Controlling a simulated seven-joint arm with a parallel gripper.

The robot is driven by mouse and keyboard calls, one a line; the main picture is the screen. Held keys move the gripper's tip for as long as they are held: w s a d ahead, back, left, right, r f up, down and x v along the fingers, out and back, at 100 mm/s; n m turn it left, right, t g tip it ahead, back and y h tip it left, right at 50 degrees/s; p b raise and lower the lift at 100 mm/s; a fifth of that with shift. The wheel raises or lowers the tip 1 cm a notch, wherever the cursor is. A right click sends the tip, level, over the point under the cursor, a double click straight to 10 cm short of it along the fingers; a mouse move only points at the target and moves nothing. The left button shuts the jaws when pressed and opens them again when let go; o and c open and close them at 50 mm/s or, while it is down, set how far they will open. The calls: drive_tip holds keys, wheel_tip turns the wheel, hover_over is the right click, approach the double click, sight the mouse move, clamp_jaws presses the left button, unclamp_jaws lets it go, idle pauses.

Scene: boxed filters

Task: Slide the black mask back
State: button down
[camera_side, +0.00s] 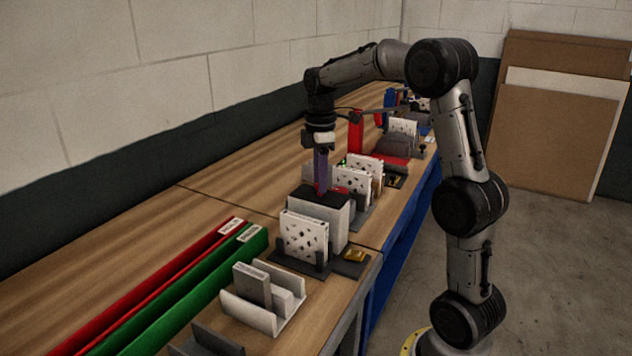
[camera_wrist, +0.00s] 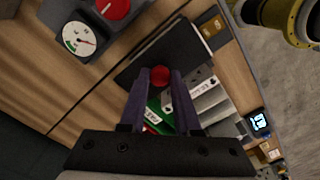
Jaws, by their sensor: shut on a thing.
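The black mask (camera_side: 322,202) is a flat dark plate lying on top of a light grey box (camera_side: 337,220) in the side view. It also shows in the wrist view as a dark slab (camera_wrist: 178,45) with a red knob (camera_wrist: 160,76). My gripper (camera_side: 321,189) points straight down over the mask, its purple fingers reaching the mask's top. In the wrist view the two fingers (camera_wrist: 158,80) stand on either side of the red knob and are shut on it. The fingertips' contact with the knob is partly hidden in the side view.
A white perforated panel (camera_side: 303,238) stands in a dark holder in front of the box. More perforated panels (camera_side: 352,180) stand behind it. Red (camera_side: 150,285) and green (camera_side: 190,285) bins lie at left. A dial gauge (camera_wrist: 78,40) is beside the mask. The wooden bench is clear toward the wall.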

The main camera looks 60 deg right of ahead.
drive_tip(key=shift+d+r, duration=0.1)
drive_tip(key=shift+d, duration=0.15)
drive_tip(key=c, duration=0.6)
unclamp_jaws()
wheel_tip(320, 180, up, 14)
drive_tip(key=shift+a, duration=0.1)
